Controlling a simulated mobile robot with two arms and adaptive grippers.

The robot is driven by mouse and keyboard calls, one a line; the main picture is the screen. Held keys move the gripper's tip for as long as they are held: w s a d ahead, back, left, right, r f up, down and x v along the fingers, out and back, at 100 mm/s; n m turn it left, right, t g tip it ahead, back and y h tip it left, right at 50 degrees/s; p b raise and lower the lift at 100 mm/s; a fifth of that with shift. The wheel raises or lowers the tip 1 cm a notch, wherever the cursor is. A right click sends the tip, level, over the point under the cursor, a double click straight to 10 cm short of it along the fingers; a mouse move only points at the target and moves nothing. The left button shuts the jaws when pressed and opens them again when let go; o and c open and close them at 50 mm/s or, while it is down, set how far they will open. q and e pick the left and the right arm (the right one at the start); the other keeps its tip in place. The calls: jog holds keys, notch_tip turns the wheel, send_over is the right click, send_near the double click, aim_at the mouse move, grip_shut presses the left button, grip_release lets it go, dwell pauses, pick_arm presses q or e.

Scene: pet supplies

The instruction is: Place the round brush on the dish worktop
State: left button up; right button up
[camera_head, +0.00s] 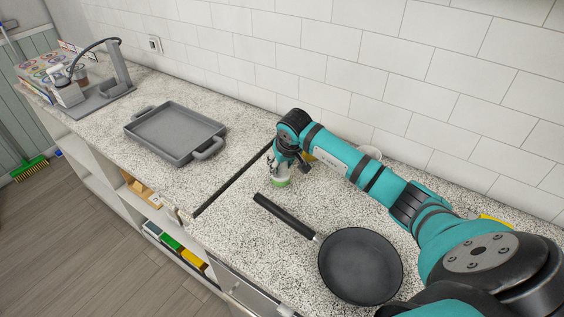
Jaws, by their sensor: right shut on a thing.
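My right gripper (281,172) reaches in from the right over the speckled worktop and points down. It is shut on a small round thing with a green and white lower part, which looks like the round brush (281,182). The gripper hides its upper part. The brush is upright, low over the near worktop section (233,222), just right of the dark gap; I cannot tell whether it touches the surface. My left gripper is not in view.
A black frying pan (360,266) lies in front of the brush, its handle pointing up-left. A grey two-handled tray (174,134) sits on the worktop beyond the gap. A grey stand (103,93) is at the far left. A white round item (369,152) stands behind my arm.

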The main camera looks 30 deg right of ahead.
jog(key=shift+f+b, duration=0.15)
jog(key=shift+b, duration=0.15)
jog(key=o, duration=1.1)
jog(key=shift+r, duration=0.35)
jog(key=b+v, duration=0.2)
jog(key=v, duration=0.9)
jog(key=shift+s+r, duration=0.3)
jog(key=shift+a, duration=0.1)
